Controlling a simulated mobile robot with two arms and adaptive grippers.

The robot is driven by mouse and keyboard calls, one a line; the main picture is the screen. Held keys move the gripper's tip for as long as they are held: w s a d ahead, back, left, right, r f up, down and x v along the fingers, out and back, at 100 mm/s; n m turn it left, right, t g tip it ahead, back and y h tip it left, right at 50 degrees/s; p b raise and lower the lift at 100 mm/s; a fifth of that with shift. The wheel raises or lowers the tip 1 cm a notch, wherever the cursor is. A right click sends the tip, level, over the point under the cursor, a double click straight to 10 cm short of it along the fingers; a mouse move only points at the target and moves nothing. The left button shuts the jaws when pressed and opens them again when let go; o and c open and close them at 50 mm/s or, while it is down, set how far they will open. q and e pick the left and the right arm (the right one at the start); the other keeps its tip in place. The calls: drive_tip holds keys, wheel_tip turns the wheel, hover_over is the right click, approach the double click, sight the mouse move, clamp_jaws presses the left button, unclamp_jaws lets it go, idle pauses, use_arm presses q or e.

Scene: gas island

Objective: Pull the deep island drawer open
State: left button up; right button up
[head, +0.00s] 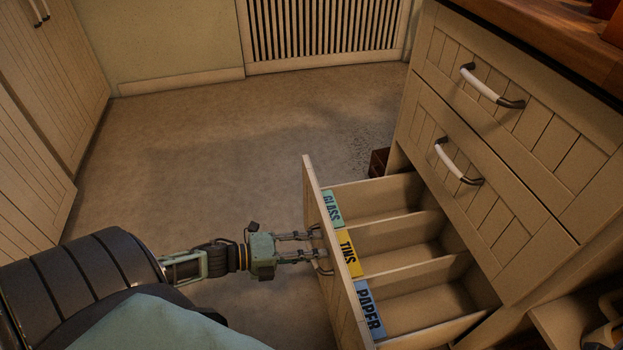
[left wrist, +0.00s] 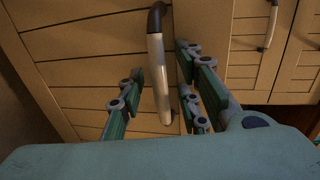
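The deep island drawer (head: 345,255) is the lowest in the head view and stands far out from the cabinet. Its three compartments show, labelled GLASS, TINS and PAPER; all look empty. My left gripper (head: 312,246) is at the outer side of its front, level with the handle. In the left wrist view the pale bar handle (left wrist: 158,75) with a dark end lies between the fingers of my left gripper (left wrist: 160,82). The fingers are spread on both sides of it, with gaps showing. Contact deeper in is hard to tell. My right gripper is not in view.
Two shut drawers (head: 500,145) with bar handles sit above, under a wooden worktop (head: 550,35). A small brown box-like thing (head: 378,162) is on the floor behind the open drawer. Tall cupboards (head: 50,80) stand at left. The floor (head: 230,150) between is clear.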

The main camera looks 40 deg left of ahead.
use_arm(q)
drive_tip(key=v, duration=1.2)
idle(0.5)
